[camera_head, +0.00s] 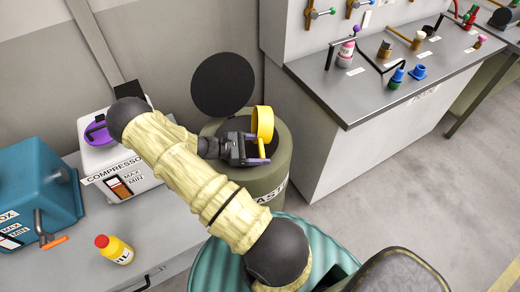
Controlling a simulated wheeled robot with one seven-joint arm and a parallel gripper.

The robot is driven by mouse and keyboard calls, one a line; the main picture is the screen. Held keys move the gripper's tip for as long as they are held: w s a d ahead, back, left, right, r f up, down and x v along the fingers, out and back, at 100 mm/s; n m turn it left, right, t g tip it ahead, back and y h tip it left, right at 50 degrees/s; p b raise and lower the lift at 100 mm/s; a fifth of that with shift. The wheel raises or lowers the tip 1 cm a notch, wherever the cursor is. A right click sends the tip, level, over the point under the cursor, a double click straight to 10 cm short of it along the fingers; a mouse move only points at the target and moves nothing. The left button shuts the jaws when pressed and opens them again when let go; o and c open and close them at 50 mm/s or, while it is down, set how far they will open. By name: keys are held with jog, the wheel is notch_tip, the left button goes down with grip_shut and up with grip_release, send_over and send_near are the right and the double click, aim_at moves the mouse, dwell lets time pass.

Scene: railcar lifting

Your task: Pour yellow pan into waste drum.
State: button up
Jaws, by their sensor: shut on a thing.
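The yellow pan (264,124) is tilted up on its side, its round rim facing sideways, above the open mouth of the waste drum. My gripper (257,150) is shut on the yellow pan, near its lower edge, over the drum. The olive-green waste drum (275,178) stands in the middle of the view with a partly hidden label on its front. Its round black lid (223,84) is raised at the back. I cannot see whether anything is left in the pan, and my arm hides part of the drum.
A grey bench (75,255) at left holds a white compressor box (140,185), a teal box (35,190) and a yellow oil bottle (115,250) with a red cap. A white cabinet (305,140) with a grey worktop (365,105) stands close at right. Floor is clear at far right.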

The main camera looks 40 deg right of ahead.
jog(key=shift+r, duration=0.1)
jog(key=shift+r+t+y+p, duration=0.35)
jog(key=shift+r+p, duration=0.2)
jog(key=shift+p, duration=0.7)
jog(key=r+t+y+p, duration=0.1)
jog(key=p, duration=0.2)
jog(key=r+t+y+p, duration=0.1)
jog(key=y+p, duration=0.1)
jog(key=p, duration=0.1)
jog(key=shift+t+y, duration=0.25)
jog(key=shift+t, duration=0.1)
jog(key=shift+r+y+p, duration=0.1)
jog(key=shift+y+p, duration=0.3)
jog(key=shift+p, duration=0.05)
jog(key=shift+t+y, duration=0.3)
jog(key=shift+t, duration=0.2)
jog(key=shift+f, duration=0.25)
